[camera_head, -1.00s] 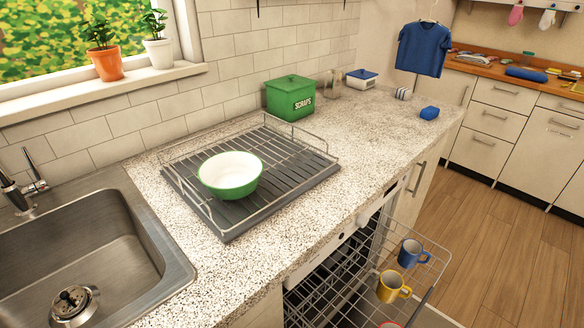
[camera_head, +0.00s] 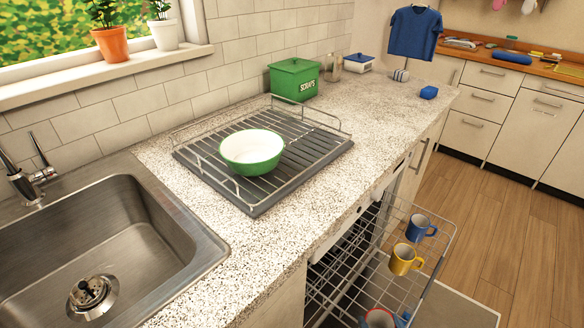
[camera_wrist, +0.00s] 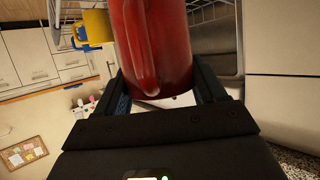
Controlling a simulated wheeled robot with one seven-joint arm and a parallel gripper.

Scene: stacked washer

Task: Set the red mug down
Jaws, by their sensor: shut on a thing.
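The red mug (camera_wrist: 150,45) fills the top middle of the wrist view, between the dark fingers of my gripper (camera_wrist: 163,88), which is shut on it. Its handle faces the camera. In the head view the red mug (camera_head: 379,318) shows only partly at the bottom edge, by the front of the dishwasher rack (camera_head: 448,245). I cannot tell whether it touches the rack. A yellow mug (camera_head: 405,259) and a blue mug (camera_head: 420,228) stand in the rack beyond it. The yellow mug also shows in the wrist view (camera_wrist: 94,27), left of the red mug.
A green bowl (camera_head: 252,150) sits on the drying rack (camera_head: 310,165) on the speckled counter (camera_head: 225,205). The sink (camera_head: 90,240) is at the left. A green scraps bin (camera_head: 294,79) stands by the wall. Counter between drying rack and front edge is clear.

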